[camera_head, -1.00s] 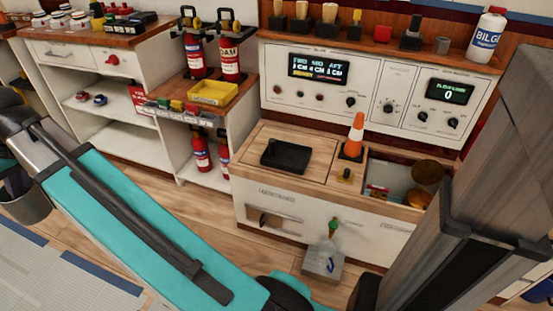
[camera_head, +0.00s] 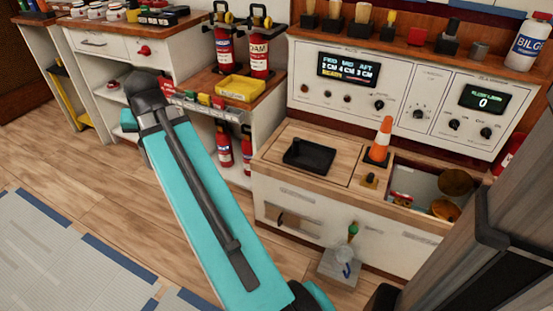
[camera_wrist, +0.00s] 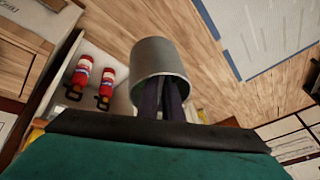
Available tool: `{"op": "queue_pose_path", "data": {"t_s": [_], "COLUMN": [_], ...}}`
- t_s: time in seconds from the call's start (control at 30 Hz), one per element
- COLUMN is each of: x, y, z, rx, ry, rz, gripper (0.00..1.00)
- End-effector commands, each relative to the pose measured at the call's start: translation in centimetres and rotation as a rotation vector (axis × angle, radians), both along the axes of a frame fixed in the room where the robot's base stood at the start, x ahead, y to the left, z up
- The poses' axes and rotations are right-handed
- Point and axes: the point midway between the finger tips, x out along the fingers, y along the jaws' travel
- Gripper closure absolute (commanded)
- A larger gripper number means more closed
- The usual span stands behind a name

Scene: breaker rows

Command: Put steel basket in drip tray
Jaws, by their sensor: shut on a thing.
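The steel basket (camera_wrist: 160,56) is a plain grey metal cylinder in the wrist view, with its open end facing my wrist camera. My gripper (camera_wrist: 160,100) is shut on it, with its dark fingers at the basket's open end. Exactly where they grip is hard to tell. In the head view, the gripper and basket are hidden behind my arm.
A yellow tray (camera_head: 240,88) and several fire extinguishers (camera_head: 224,45) are on the left shelves. Wooden floor (camera_head: 85,180) lies clear in front.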

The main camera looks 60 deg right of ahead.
Motion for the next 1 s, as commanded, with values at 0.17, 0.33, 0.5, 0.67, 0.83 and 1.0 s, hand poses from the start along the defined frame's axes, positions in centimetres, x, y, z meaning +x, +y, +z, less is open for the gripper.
{"op": "queue_pose_path", "data": {"t_s": [0.17, 0.33, 0.5, 0.67, 0.83, 1.0], "x": [-3.7, -7.6, -11.9, -16.2, -21.1, -26.2], "y": [-5.9, -10.9, -15.4, -19.3, -22.8, -25.6], "z": [-1.7, -3.2, -4.5, -5.7, -6.8, -8.0], "rx": [0.0, 0.0, -0.001, 0.001, 0.001, 0.002], "ry": [0.001, 0.001, 0.0, 0.003, 0.006, 0.006], "rz": [-0.227, -0.441, -0.651, -0.846, -1.048, -1.246], "gripper": [1.0, 1.0, 1.0, 1.0, 1.0, 1.0]}}
